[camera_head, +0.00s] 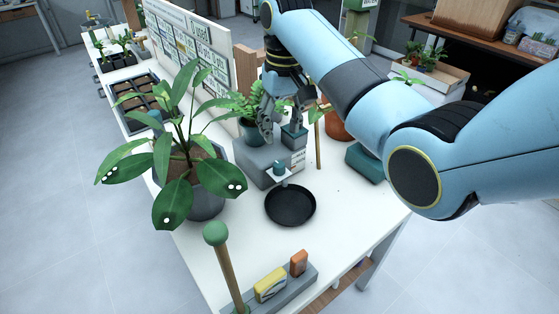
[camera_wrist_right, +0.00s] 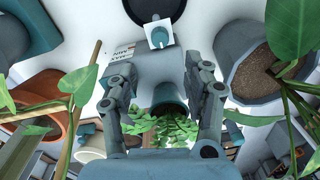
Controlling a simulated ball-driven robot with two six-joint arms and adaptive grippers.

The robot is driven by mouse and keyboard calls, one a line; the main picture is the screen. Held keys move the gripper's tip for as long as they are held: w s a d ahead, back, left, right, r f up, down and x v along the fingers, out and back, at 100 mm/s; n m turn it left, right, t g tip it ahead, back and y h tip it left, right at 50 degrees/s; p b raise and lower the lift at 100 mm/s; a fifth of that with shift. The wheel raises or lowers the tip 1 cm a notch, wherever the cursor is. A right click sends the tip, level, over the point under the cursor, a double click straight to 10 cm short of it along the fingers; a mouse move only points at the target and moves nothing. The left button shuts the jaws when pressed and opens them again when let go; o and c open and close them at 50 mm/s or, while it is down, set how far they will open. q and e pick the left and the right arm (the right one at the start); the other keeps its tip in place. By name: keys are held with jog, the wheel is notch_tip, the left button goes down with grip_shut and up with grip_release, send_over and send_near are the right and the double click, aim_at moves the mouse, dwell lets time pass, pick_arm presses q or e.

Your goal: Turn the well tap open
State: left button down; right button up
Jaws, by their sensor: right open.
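The well tap (camera_head: 280,168) is a small teal knob on a white square plate, on the near side of a grey box (camera_head: 260,158) on the white table. In the wrist view the teal tap (camera_wrist_right: 160,35) shows at the top, beyond my fingertips. My right gripper (camera_head: 282,125) is above the far part of the grey box, pointing down with its fingers apart. In the wrist view the right gripper (camera_wrist_right: 160,72) has nothing clamped between its fingers; a small leafy plant (camera_wrist_right: 160,127) in a teal pot shows between them. My left gripper is not in view.
A black round dish (camera_head: 290,205) lies in front of the tap. A large leafy plant in a grey pot (camera_head: 205,203) stands left of the box. A stick with a green ball (camera_head: 215,233) and a grey tray (camera_head: 285,292) are nearer. The table right of the dish is clear.

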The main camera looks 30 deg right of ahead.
aim_at(279, 164)
jog(key=f, duration=1)
jog(key=shift+a+f, duration=0.1)
jog(key=shift+a, duration=0.1)
grip_shut()
